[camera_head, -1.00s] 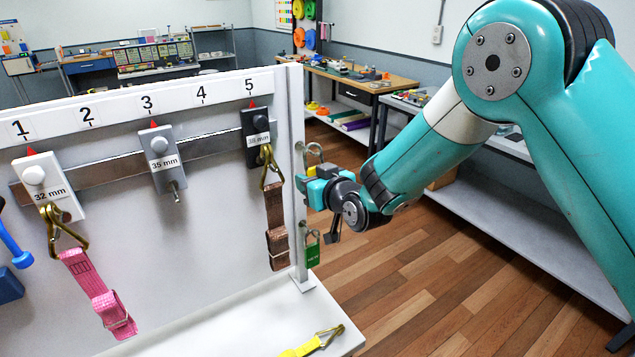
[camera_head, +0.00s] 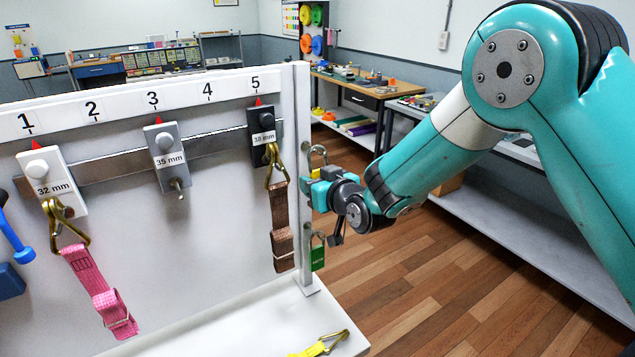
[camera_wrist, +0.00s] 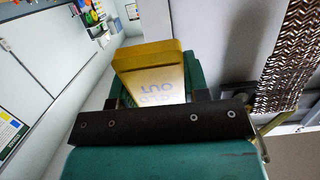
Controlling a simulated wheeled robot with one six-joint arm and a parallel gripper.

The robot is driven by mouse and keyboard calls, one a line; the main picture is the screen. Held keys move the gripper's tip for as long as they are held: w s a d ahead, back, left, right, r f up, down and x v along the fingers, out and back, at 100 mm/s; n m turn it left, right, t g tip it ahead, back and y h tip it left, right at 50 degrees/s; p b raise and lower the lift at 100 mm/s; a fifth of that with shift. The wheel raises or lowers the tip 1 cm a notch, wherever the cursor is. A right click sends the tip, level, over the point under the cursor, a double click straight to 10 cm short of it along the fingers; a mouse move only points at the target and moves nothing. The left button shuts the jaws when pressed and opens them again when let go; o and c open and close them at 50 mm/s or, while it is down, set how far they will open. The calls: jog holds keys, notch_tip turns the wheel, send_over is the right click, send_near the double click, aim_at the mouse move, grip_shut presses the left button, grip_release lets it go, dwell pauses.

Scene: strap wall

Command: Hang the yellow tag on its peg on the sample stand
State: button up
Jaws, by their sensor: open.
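The yellow tag (camera_head: 316,173) is padlock-shaped, with a metal shackle above its body. It sits upright against the stand's right end post, at the height of my gripper (camera_head: 312,188). In the wrist view the yellow tag (camera_wrist: 152,56) shows its yellow edge and pale printed face between my teal fingers. My gripper is open around it; I cannot tell whether a finger touches it. The sample stand (camera_head: 300,120) is a white panel. A green tag (camera_head: 317,256) hangs lower on the same post.
A brown strap (camera_head: 281,225) hangs under number 5, close left of the post. A pink strap (camera_head: 100,285) hangs under number 1. A yellow strap with a hook (camera_head: 322,345) lies on the stand's base. The wooden floor right of the post is clear.

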jog(key=o, duration=1)
jog(key=s+d+g+h+b, duration=0.1)
jog(key=s+d+g, duration=0.3)
jog(key=s, duration=0.8)
jog(key=s+d+r+g+h+b, duration=0.1)
jog(key=s+d+g+b, duration=0.3)
jog(key=s+d, duration=0.4)
jog(key=s+d+r+g+h+b, duration=0.1)
jog(key=s+d+g, duration=0.4)
jog(key=s, duration=1.2)
jog(key=shift+d+r+h+b, duration=0.2)
jog(key=shift+d+h+b, duration=0.4)
jog(key=shift+h+b, duration=0.25)
